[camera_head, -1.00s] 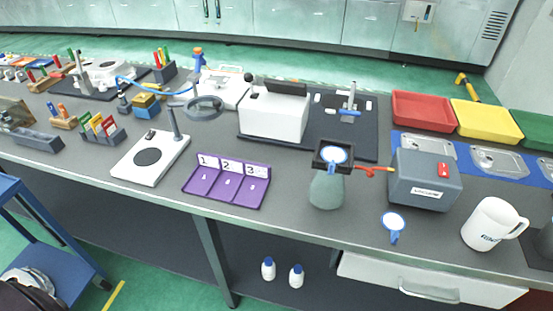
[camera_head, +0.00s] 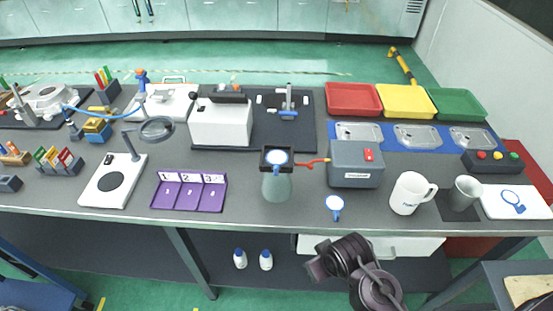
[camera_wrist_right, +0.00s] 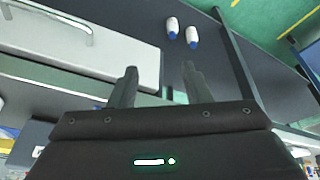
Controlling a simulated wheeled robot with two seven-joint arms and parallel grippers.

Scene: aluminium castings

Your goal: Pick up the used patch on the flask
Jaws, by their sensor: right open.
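The used patch (camera_head: 277,157) is a white disc with a blue rim. It lies in the black square holder (camera_head: 266,164) on top of the grey-green flask (camera_head: 276,186), at mid-table in the head view. A similar blue-rimmed disc with a tab (camera_head: 335,204) lies on the table to the right. My right arm shows at the bottom of the head view, below the table's front edge and away from the flask. In the right wrist view, my right gripper (camera_wrist_right: 160,85) has its two fingers apart with nothing between them. My left gripper is out of view.
A grey vacuum box (camera_head: 354,165) stands right of the flask, joined by a red hose. A purple numbered tray (camera_head: 190,205) is to the left. A white mug (camera_head: 409,192) and grey cup (camera_head: 463,194) stand right. Two bottles (camera_head: 252,259) sit on the lower shelf.

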